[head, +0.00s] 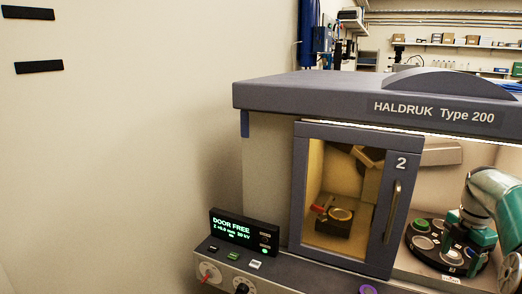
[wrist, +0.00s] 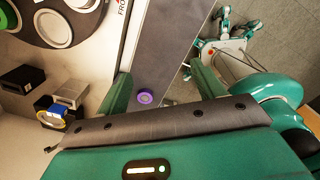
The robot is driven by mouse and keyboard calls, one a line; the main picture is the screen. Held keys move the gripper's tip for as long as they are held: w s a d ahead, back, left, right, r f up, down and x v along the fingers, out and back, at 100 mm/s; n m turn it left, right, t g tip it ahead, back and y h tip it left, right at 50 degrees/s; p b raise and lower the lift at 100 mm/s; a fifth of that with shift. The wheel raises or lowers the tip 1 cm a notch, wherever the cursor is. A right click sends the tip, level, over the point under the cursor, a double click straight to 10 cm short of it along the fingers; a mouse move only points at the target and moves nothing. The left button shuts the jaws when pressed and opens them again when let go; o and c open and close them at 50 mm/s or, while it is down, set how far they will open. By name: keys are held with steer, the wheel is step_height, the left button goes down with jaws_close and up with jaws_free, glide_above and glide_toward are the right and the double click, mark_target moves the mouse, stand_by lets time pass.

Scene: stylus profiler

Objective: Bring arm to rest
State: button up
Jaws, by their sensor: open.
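My arm shows teal at the right edge of the head view, reaching in front of the open bay of the grey Haldruk Type 200 machine (head: 330,93). My gripper (head: 472,238) is beside the dark round turntable (head: 425,262), which holds several discs. In the wrist view my gripper (wrist: 160,88) has its two green fingers spread apart, with nothing held between them. A small purple ring (wrist: 145,97) lies on the grey ledge beyond the fingers. The turntable's edge shows at the top left there (wrist: 40,40).
The door marked 2 (head: 345,200) has a vertical handle and a window onto a yellow-lit interior. The display (head: 245,230) reads "DOOR FREE". Dark blocks (wrist: 22,79) and a blue-and-yellow piece (wrist: 56,111) are at left in the wrist view. A pale wall fills the head view's left.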

steer(key=s+a+r+m+t+h, duration=0.1)
steer(key=s+a+r+m, duration=0.2)
steer(key=a, duration=0.7)
steer(key=a+r+m+t, duration=0.1)
steer(key=a+r+m, duration=0.3)
steer(key=a, duration=0.7)
steer(key=s+a+f+m+t+y, duration=0.1)
steer(key=s+a+f+m+t, duration=0.2)
steer(key=s+a+m, duration=0.9)
steer(key=s+a+f, duration=0.1)
steer(key=s+a, duration=0.1)
steer(key=a, duration=0.2)
steer(key=shift+f, duration=0.4)
steer(key=c, duration=0.7)
steer(key=shift+d, duration=0.15)
